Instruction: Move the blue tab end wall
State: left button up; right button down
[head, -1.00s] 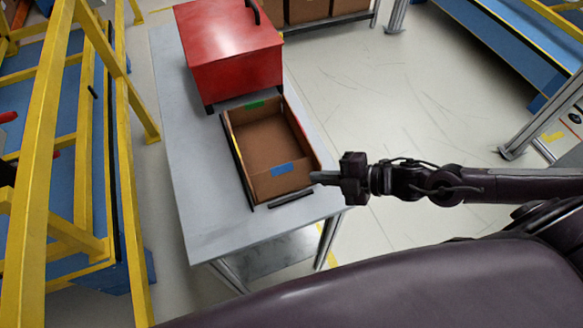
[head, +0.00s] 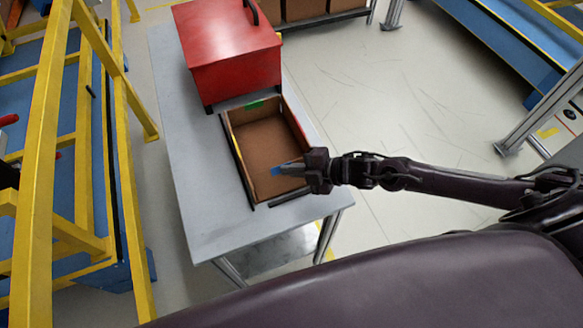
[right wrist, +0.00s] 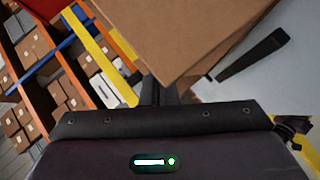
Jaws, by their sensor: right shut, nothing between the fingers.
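An open cardboard box (head: 262,137) sits on the grey table, with a green tab (head: 254,104) on its far end. The near end wall (head: 266,188) carries a blue tab (head: 275,170), now partly covered by my right gripper. My right gripper (head: 284,168) is shut and empty, with its fingertips over or against that wall at the tab; I cannot tell whether they touch. In the right wrist view the shut fingers (right wrist: 159,92) are beside a large brown cardboard face (right wrist: 185,35). My left gripper is not in view.
A red case (head: 228,50) stands behind the box on the table (head: 195,205). Black strips flank the box at its left (head: 237,160) and near end (head: 290,198). A yellow frame (head: 85,130) stands left. Floor right of the table is clear.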

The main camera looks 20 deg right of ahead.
jog(key=shift+w, duration=0.1)
jog(key=shift+w+m+g, duration=0.3)
jog(key=shift+w+g, duration=0.1)
jog(key=shift+w, duration=0.1)
jog(key=shift+w+f+m+g+h, duration=0.35)
jog(key=shift+w+m+g+h, duration=0.1)
jog(key=shift+g, duration=0.25)
jog(key=shift+s+r, duration=0.1)
